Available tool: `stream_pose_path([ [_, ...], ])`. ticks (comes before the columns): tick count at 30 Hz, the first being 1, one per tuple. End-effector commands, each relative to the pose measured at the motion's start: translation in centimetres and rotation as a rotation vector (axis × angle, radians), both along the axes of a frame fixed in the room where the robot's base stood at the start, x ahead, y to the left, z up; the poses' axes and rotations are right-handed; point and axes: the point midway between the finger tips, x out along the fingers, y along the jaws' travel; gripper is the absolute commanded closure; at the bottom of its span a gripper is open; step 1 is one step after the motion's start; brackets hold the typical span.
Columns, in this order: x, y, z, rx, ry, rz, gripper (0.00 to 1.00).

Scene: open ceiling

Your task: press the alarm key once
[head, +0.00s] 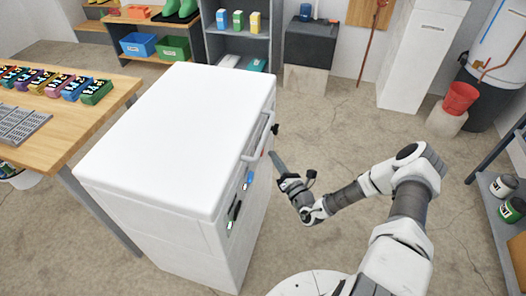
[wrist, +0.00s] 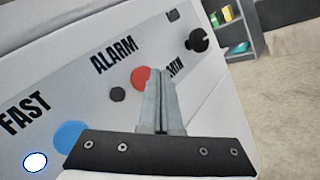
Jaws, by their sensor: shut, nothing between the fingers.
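The control panel is on the side of a white chest freezer-like cabinet (head: 170,140). In the wrist view the word ALARM (wrist: 114,57) is printed on the panel, above a small dark round spot (wrist: 117,94) and a red round button (wrist: 141,77). I cannot tell for certain which of the two the label names. My gripper (wrist: 158,72) is shut and empty, its fingertips overlapping the red button's right edge in the picture. Whether they touch it is unclear. In the head view my gripper (head: 272,155) is beside the panel, near the handle.
A blue round button (wrist: 72,136) lies below FAST, with a white oval (wrist: 35,161) beside it. A black knob (wrist: 199,40) is at the panel's far end. A grey handle (head: 258,138) sticks out from the cabinet. Open concrete floor (head: 340,130) lies to the right.

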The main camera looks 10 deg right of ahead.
Motion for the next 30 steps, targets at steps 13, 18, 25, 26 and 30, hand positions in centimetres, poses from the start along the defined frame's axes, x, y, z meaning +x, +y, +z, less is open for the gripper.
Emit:
stream_pose_path([
  [13,-1.6,-3.9,0.0,0.0,0.0,-0.001,1.0],
  [18,-1.8,-4.4,0.0,0.0,0.001,-0.001,1.0],
  [25,-1.8,-4.3,0.0,0.0,0.0,0.0,1.0],
  [26,-1.8,-4.3,0.0,0.0,0.0,0.0,1.0],
  [30,-1.8,-4.3,0.0,0.0,0.0,0.0,1.0],
])
